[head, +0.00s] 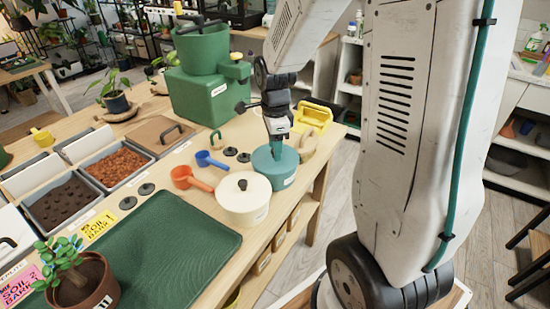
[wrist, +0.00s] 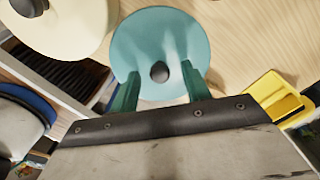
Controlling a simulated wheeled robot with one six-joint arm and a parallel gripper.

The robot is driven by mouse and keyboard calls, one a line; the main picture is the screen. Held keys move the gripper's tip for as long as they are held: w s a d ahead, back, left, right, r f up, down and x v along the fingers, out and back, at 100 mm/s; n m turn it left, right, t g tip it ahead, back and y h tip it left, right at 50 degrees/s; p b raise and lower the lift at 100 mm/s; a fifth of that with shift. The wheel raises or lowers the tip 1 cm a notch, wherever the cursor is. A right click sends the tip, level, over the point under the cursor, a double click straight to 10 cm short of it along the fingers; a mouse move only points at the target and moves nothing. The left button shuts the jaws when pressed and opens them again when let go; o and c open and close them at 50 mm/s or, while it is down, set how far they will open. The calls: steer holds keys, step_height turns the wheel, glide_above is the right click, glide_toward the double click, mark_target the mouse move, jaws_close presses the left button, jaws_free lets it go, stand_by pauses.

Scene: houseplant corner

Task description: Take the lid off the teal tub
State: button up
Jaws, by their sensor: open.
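The teal tub (head: 275,170) stands near the right edge of the wooden table, with its round lid on it. In the wrist view the teal lid (wrist: 150,40) fills the upper middle, with a dark round knob (wrist: 160,72) at its centre. My gripper (wrist: 158,82) is open, its two green fingers on either side of the knob and low over the lid. I cannot tell whether the fingers touch the knob. In the head view my gripper (head: 277,150) points down over the tub and hides the knob.
A cream tub (head: 240,212) with a dark knob stands close by on the left. Orange (head: 186,178) and blue (head: 207,159) scoops lie behind it. A green mat (head: 165,245) lies in front. Soil bins line the left.

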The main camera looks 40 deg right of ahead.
jaws_close()
steer(key=shift+r, duration=0.1)
